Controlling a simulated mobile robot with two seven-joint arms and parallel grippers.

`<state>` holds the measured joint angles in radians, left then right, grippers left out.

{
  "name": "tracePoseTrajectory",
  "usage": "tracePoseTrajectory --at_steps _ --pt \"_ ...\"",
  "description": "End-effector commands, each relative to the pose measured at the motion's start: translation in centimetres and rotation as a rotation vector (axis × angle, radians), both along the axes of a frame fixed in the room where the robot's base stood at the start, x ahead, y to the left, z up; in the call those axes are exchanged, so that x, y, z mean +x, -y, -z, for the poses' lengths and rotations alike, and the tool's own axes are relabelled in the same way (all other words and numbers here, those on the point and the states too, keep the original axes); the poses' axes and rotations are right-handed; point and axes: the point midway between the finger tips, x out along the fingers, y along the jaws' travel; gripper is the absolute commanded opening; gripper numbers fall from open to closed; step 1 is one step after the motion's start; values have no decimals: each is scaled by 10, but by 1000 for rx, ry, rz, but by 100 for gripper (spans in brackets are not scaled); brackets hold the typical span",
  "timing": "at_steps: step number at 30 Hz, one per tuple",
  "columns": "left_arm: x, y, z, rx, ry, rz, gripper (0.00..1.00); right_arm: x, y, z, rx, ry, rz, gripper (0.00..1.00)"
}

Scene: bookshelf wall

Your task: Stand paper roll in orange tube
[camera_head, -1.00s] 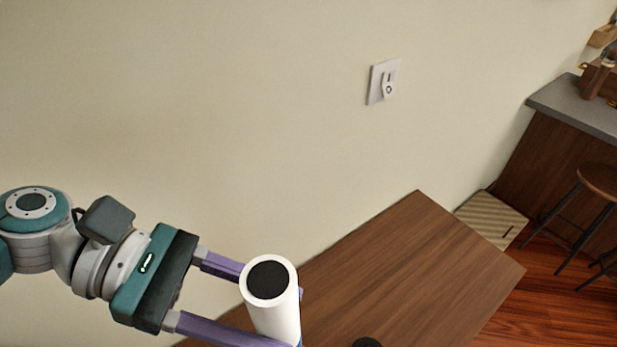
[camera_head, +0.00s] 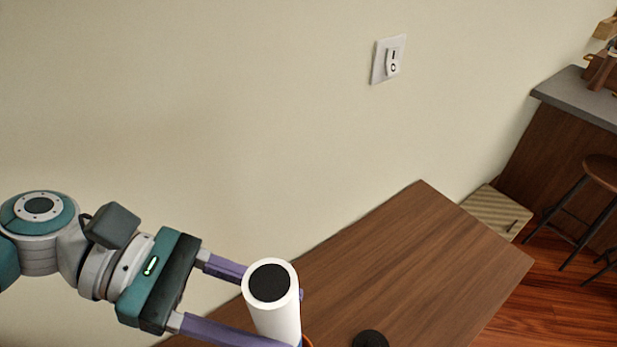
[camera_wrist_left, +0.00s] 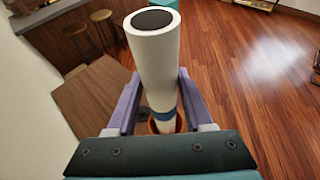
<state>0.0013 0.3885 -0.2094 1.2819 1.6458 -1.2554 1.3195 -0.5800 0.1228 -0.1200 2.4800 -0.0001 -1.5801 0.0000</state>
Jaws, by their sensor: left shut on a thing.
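The white paper roll (camera_head: 276,310), with a dark round top, stands upright between the purple fingers of my left gripper (camera_head: 268,308). It also shows in the left wrist view (camera_wrist_left: 155,60), with a blue band low on it. The left gripper is shut on the roll. A bit of the orange tube (camera_head: 307,341) shows behind the roll at the lower edge of the head view. In the left wrist view its orange rim (camera_wrist_left: 153,125) shows around the roll's lower end. I cannot tell whether the roll's end is inside or above it. My right gripper is out of view.
A brown wooden table (camera_head: 430,250) lies beyond the roll, mostly bare. A black round object (camera_head: 370,339) is on it at the front. A plain wall with a switch (camera_head: 389,59) rises behind. A stool (camera_head: 602,172) and counter stand at the right.

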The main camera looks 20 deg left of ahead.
Motion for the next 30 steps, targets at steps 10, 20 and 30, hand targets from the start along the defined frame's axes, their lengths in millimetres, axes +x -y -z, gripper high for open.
tracePoseTrajectory --at_steps 10,20,30 --pt "0 0 0 -1 0 0 60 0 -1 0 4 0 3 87" --pt "0 0 0 0 -1 0 87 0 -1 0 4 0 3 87" --pt "0 0 0 0 -1 0 87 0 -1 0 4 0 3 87"
